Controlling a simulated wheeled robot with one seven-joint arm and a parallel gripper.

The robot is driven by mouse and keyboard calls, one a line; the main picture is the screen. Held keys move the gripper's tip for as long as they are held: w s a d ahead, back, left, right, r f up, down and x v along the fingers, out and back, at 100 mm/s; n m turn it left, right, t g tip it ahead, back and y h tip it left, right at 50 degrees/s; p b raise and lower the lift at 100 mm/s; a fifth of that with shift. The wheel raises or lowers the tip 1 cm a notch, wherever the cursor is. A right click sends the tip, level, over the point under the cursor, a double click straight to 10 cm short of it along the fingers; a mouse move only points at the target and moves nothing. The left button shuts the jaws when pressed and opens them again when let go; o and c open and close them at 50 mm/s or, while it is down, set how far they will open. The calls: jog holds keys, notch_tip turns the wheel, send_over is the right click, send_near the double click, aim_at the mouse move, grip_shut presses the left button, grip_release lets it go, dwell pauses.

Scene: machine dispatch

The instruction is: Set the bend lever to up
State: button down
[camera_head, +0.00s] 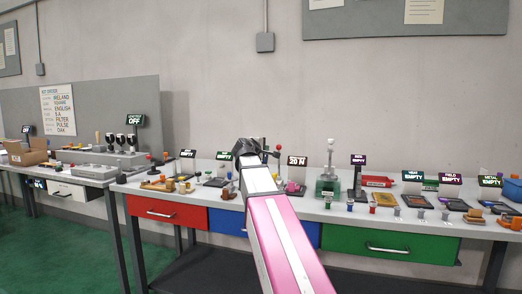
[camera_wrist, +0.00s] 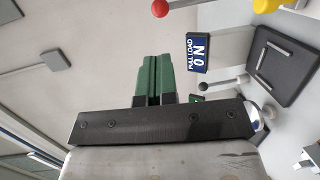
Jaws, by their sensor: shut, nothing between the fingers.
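My gripper (camera_head: 249,148) is above the workbench near its middle in the head view. In the wrist view its green fingers (camera_wrist: 152,72) are together with nothing between them. A lever with a red ball knob (camera_wrist: 160,8) shows at the top of the wrist view, apart from the fingers. A short grey lever with a dark end (camera_wrist: 212,86) sits right of the fingers, beside a blue display reading PULL LOAD. In the head view a red-knobbed lever (camera_head: 278,149) stands just right of my gripper. I cannot tell which lever is the bend lever; no bend label is readable.
The blue display (camera_wrist: 197,53) and a dark tray (camera_wrist: 283,68) are right of the fingers in the wrist view. On the bench, a green-based device (camera_head: 328,186) stands right of my arm. Several small signs, cups and trays line the bench. The wall (camera_head: 220,60) rises behind.

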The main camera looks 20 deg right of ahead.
aim_at(277, 147)
jog(key=x, duration=1.1)
jog(key=shift+d+f, duration=0.1)
jog(key=shift+d, duration=0.1)
jog(key=shift+w, duration=0.15)
